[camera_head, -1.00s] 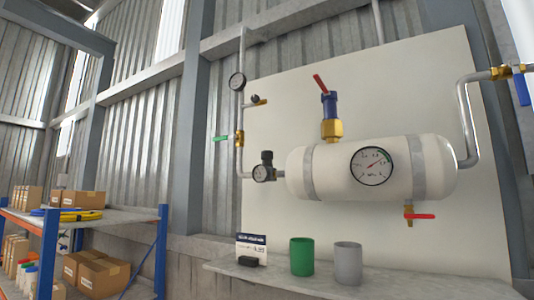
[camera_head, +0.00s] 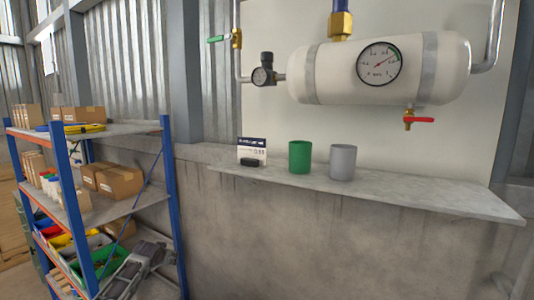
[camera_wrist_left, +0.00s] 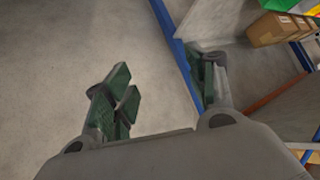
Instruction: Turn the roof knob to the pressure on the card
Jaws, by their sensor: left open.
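The white tank (camera_head: 330,72) lies sideways against a pale panel. Its dial gauge (camera_head: 379,64) has a red needle pointing up and right; its numbers are too small to read surely. At the left pipe sits a regulator with a black knob on top (camera_head: 266,58) and a small dial (camera_head: 261,76). On the tank's roof is a brass and blue fitting (camera_head: 341,22), cut off at the top. The card (camera_head: 252,150) stands on the ledge; its figure is blurred. My left gripper (camera_head: 150,252) is low by the shelf, open and empty; its fingers show in the wrist view (camera_wrist_left: 165,85).
The grey ledge (camera_head: 400,190) carries a green cup (camera_head: 300,157) and a grey cup (camera_head: 342,162). A blue-post shelf (camera_head: 169,200) with boxes and bins stands at left, close to my left gripper. A red-handled valve (camera_head: 418,120) hangs under the tank; a green-handled one (camera_head: 217,39) is upper left.

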